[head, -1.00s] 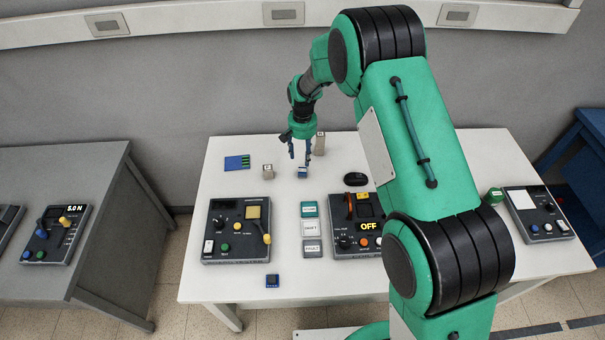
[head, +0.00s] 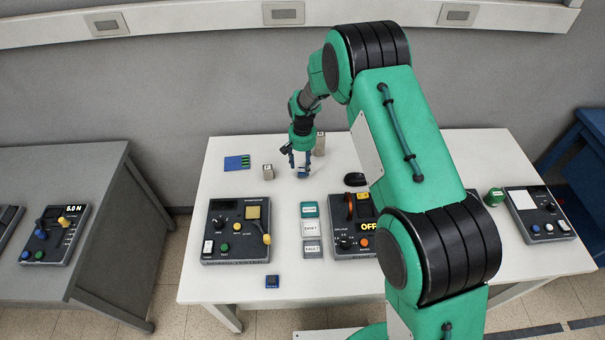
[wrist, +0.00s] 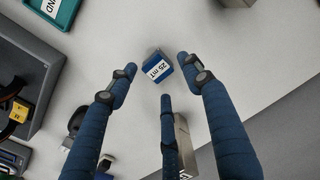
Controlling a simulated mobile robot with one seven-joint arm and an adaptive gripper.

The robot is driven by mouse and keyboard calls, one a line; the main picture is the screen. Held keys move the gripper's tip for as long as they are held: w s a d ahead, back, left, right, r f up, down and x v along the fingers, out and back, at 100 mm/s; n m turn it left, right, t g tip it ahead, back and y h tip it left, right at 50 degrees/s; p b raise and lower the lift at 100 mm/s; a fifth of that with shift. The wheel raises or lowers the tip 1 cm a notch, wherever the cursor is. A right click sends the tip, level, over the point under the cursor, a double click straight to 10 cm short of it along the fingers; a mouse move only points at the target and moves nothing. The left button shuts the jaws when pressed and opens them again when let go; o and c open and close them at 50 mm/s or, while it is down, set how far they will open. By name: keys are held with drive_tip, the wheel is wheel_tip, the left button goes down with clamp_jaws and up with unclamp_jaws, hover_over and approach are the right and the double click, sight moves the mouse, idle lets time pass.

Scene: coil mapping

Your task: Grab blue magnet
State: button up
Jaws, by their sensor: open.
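The blue magnet (wrist: 158,70) is a small blue block with a white label reading "25 mT". In the wrist view it lies on the white table just beyond my fingertips, between the outer two. In the head view the blue magnet (head: 302,174) shows small and partly hidden below my gripper (head: 300,160). In the wrist view my gripper (wrist: 155,80) has three blue fingers, spread open and empty. I cannot tell the exact height of the fingertips above the table.
Metal blocks stand close by, one left (head: 268,171) and one behind right (head: 320,143). A blue card (head: 237,162) lies further left. A black mouse-like object (head: 356,179) lies to the right. Two control boxes (head: 222,252) and labelled trays (head: 312,249) stand nearer the front.

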sight(303, 169)
drive_tip(key=shift+f, duration=1.9)
clamp_jaws()
